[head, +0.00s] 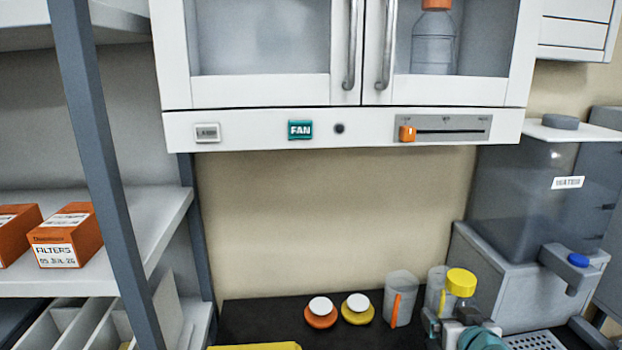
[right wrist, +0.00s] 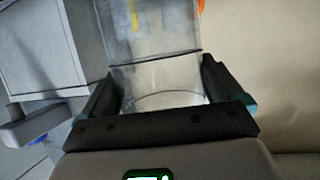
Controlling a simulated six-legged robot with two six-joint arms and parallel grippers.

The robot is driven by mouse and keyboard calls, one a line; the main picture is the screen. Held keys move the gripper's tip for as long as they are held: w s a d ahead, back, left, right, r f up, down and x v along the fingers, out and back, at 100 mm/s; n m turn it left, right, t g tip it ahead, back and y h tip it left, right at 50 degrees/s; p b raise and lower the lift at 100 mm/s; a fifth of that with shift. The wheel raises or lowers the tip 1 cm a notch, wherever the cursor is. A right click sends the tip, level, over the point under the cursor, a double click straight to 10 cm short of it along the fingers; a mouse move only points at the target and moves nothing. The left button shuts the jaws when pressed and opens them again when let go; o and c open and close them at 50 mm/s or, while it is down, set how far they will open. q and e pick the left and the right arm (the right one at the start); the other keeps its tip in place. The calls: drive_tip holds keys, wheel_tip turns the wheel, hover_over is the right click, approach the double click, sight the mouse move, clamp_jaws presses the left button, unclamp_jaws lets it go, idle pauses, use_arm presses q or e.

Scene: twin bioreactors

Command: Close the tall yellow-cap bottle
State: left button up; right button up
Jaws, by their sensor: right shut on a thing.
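The bottle with the yellow cap (head: 461,282) stands at the lower right of the head view, with clear walls below the cap. My right gripper (head: 458,322) is at its lower part and hides much of it. In the right wrist view the jaws of my right gripper (right wrist: 158,108) are shut on a clear glass body (right wrist: 155,75), which looks like this bottle. The cap sits at the bottle's top; I cannot tell how tight it is. My left gripper is not in view.
A clear beaker with an orange stripe (head: 399,300) stands left of the bottle, another clear vessel (head: 435,284) close behind it. An orange disc (head: 320,314) and a yellow disc (head: 357,310), both white-topped, lie on the black bench (head: 255,314). A grey machine (head: 510,275) stands at right.

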drive_tip(key=s+a+f+n+y, duration=0.1)
drive_tip(key=s+a+f, duration=0.3)
drive_tip(key=a+f, duration=0.5)
drive_tip(key=shift+a, duration=0.55)
drive_tip(key=shift+s, duration=0.1)
drive_tip(key=s+a+r+n+g+y, duration=0.2)
drive_tip(key=s+a+r+n+y, duration=0.3)
drive_tip(key=s+a+n+y, duration=0.2)
drive_tip(key=shift+a+n+g+y, duration=0.4)
drive_tip(key=shift+a+n+y, duration=0.1)
drive_tip(key=shift+a+y, duration=0.55)
drive_tip(key=shift+f, duration=0.1)
drive_tip(key=c, duration=0.4)
